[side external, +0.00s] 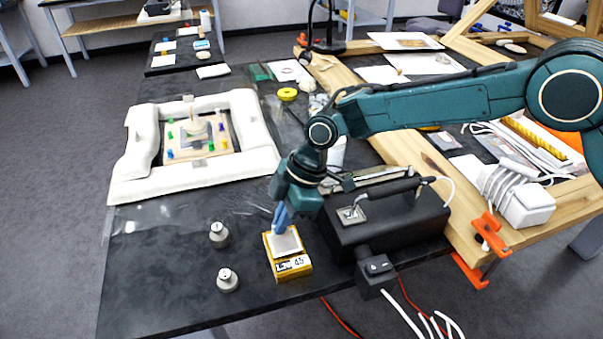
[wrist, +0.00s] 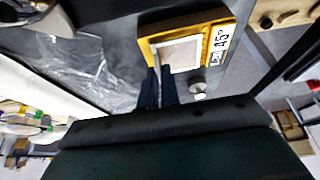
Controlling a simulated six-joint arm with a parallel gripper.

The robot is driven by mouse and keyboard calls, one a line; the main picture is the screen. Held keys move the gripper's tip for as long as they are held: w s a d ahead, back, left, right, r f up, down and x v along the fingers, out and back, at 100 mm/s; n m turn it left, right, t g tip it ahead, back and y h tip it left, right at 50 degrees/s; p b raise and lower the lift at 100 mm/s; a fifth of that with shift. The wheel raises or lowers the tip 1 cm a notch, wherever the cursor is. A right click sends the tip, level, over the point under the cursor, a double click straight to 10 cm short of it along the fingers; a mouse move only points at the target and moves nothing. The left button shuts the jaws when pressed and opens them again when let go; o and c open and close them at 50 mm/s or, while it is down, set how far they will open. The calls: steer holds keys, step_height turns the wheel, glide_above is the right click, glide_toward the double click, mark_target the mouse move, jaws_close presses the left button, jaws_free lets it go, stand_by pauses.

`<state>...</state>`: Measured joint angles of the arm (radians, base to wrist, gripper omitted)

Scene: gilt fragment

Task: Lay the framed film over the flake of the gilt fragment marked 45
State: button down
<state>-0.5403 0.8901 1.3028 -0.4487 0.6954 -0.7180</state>
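The framed film (side external: 285,242), a small pale square, lies on a yellow block (side external: 292,268) with a white label ending in 45°. In the wrist view the film (wrist: 180,53) and the yellow block (wrist: 217,48) lie just beyond my fingers. My gripper (side external: 281,222) points down at the film's far edge. A thin pale strip shows between the two dark fingers (wrist: 158,88); whether they are closed on it is unclear. The gilt fragment (side external: 213,146) lies inside a white padded surround (side external: 262,152), with coloured pieces on it. Its flake and any mark are too small to tell.
A black box with a handle (side external: 390,222) stands close to the right of the yellow block. Two metal weights (side external: 219,235) (side external: 228,280) stand to its left. Clear sheeting (side external: 160,215) lies before the surround. Dark table at front left is bare.

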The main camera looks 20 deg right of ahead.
steer(key=shift+f, duration=0.25)
steer(key=c, duration=1.6)
jaws_free()
steer(key=shift+r, duration=0.15)
steer(key=v, duration=1.2)
steer(key=shift+d, duration=0.1)
